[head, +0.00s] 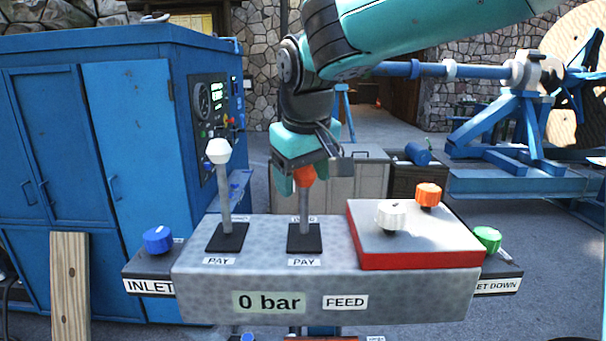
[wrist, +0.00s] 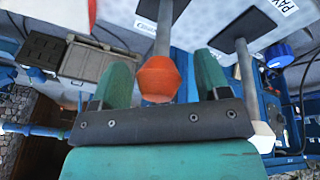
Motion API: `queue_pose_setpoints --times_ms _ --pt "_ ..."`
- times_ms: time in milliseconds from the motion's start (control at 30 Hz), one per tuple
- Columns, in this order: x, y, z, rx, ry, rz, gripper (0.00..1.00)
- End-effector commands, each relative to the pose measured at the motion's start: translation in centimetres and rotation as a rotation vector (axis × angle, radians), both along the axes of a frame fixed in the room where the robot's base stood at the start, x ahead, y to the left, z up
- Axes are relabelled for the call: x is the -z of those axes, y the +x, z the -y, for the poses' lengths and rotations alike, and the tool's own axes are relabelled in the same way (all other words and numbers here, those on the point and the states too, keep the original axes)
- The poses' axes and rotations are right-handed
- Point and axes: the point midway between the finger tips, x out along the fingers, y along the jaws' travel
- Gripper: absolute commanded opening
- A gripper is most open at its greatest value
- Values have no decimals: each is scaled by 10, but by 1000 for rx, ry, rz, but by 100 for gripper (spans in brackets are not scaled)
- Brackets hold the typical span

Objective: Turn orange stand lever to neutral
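The orange-knobbed lever (head: 305,205) stands near upright in a black slot plate on the grey control stand (head: 400,298); a PAY label is in front of its plate. My gripper (head: 303,182) is above the stand, with its teal fingers on either side of the orange knob. In the wrist view, the orange knob (wrist: 158,80) is between the open fingers (wrist: 163,75). A gap shows at the right finger; the left finger is very close, and contact there is unclear. The knob's top is partly hidden by my gripper in the head view.
A white-knobbed lever (head: 224,195) stands close on the left. A red-edged box (head: 440,250) with white (head: 392,215) and orange (head: 428,194) knobs is on the right. Blue (head: 158,240) and green (head: 488,239) knobs flank the stand. A blue cabinet (head: 100,140) stands behind left.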

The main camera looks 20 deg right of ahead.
Motion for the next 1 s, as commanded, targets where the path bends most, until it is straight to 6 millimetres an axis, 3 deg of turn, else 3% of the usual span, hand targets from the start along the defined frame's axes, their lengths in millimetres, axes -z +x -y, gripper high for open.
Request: queue_pose_setpoints --times_ms 367,533,1000 --pt "-1 1 0 1 0 2 68" --pt "-15 -3 -2 1 0 5 68" --pt "-130 -35 -12 -3 2 2 68"
